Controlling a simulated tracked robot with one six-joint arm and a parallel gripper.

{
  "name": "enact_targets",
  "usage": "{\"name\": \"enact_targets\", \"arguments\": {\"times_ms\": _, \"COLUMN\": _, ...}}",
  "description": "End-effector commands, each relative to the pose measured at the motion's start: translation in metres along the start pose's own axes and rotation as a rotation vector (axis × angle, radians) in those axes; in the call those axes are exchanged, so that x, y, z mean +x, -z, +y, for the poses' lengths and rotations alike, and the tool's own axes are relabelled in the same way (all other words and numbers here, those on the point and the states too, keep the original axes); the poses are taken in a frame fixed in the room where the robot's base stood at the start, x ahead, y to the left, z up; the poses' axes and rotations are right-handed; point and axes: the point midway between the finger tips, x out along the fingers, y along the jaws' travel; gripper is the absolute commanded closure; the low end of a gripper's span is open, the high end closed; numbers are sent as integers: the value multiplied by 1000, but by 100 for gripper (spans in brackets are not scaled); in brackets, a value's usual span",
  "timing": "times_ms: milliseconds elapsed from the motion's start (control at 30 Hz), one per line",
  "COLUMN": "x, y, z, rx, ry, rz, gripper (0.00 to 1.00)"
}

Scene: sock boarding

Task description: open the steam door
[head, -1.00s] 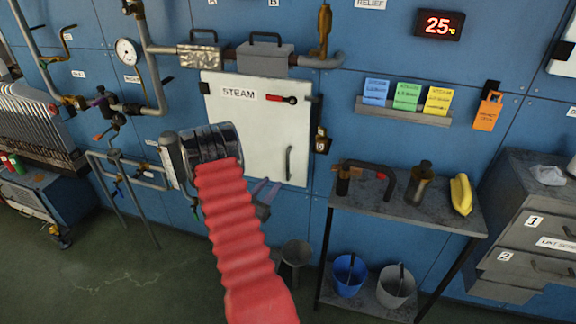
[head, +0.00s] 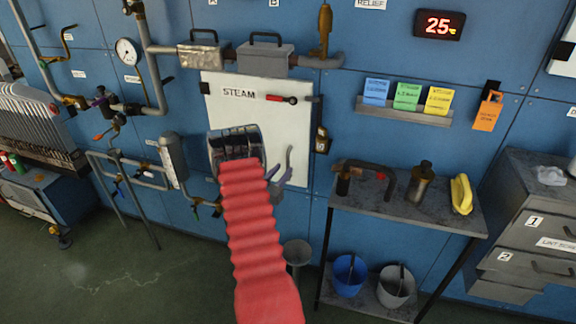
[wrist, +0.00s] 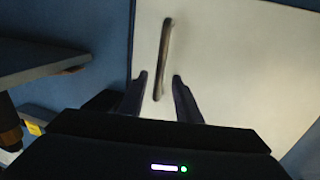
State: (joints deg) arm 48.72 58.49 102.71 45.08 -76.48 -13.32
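The steam door (head: 285,128) is a white panel marked STEAM on the blue wall, and it looks shut. A red-handled latch (head: 278,98) lies level across its upper right. An upright bar handle (head: 289,158) is at its lower right. My gripper (head: 280,176) is at the lower end of that handle, partly hidden by my red arm sleeve. In the wrist view my gripper (wrist: 160,77) is open, with the handle (wrist: 165,48) between its two fingers. I see a gap on each side, so the fingers are not closed on it.
A metal table (head: 412,208) stands to the right, holding a pipe piece, a dark bottle and a yellow object. Its edge also shows in the wrist view (wrist: 45,68). A small padlock-like box (head: 322,140) hangs right of the door. Pipes (head: 145,177) run on the left.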

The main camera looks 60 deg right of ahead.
Motion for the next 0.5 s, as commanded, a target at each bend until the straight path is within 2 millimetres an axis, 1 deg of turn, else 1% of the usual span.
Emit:
{"name": "enact_targets", "arguments": {"times_ms": 33, "x": 9, "y": 0, "z": 1, "rx": 1, "ry": -3, "rz": 1, "gripper": 69}}
{"name": "enact_targets", "arguments": {"times_ms": 200, "x": 33, "y": 0, "z": 1, "rx": 1, "ry": -2, "rz": 1, "gripper": 69}}
{"name": "enact_targets", "arguments": {"times_ms": 333, "x": 45, "y": 0, "z": 1, "rx": 1, "ry": -1, "rz": 0, "gripper": 69}}
{"name": "enact_targets", "arguments": {"times_ms": 500, "x": 50, "y": 0, "z": 1, "rx": 1, "ry": -2, "rz": 0, "gripper": 69}}
